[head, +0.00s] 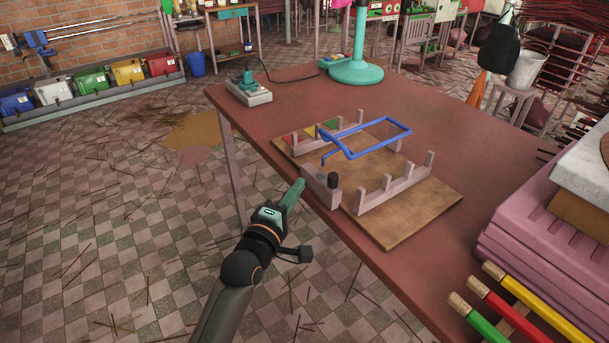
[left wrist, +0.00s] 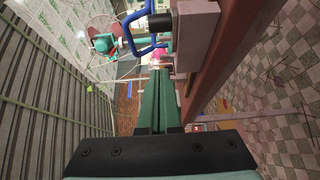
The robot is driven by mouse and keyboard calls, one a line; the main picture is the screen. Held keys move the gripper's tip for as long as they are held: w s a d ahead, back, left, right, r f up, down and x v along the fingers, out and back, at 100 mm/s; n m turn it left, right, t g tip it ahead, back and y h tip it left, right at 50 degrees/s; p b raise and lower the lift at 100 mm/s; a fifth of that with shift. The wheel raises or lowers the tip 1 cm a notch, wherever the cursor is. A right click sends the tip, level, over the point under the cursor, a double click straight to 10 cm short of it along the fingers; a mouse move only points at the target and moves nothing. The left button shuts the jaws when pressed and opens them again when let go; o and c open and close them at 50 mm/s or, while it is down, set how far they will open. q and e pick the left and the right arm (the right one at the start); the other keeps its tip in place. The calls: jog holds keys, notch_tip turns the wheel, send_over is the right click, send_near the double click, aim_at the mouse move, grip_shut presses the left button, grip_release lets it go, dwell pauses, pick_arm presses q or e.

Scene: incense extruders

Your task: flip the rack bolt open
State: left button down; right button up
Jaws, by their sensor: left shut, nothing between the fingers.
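The rack (head: 420,210) is a wooden board with pinkish posts on the red-brown table. A blue bent rod (head: 368,150), which looks like the rack bolt, forms a frame above the board, with one bent end near the front-left block (head: 315,185). A black knob (head: 333,180) stands by that block. In the left wrist view the blue rod (left wrist: 136,30), black knob (left wrist: 159,38) and pinkish block (left wrist: 197,38) lie beyond the fingertips. My left gripper (head: 299,186) is shut and empty, just left of the block and apart from it; its green fingers (left wrist: 158,75) show close together.
A grey device (head: 248,92) and a teal round stand (head: 356,70) are at the table's far end. Pink stacked trays (head: 545,235) and coloured rods (head: 500,305) crowd the right front. The floor left of the table is open, with scattered sticks.

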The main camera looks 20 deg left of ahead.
pick_arm(q)
jog(key=shift+s+a, duration=0.15)
jog(key=shift+s, duration=0.85)
jog(key=shift+s+a, duration=0.1)
jog(key=shift+s, duration=0.9)
jog(key=s+d+f+m+g+p, duration=0.2)
jog(key=s+f+m+g+p, duration=0.6)
jog(key=s+f+m, duration=1)
jog(key=s+m, duration=0.1)
jog(key=s, duration=0.3)
jog(key=shift+s+f+g+h+p, duration=0.3)
jog(key=shift+s+p, duration=0.05)
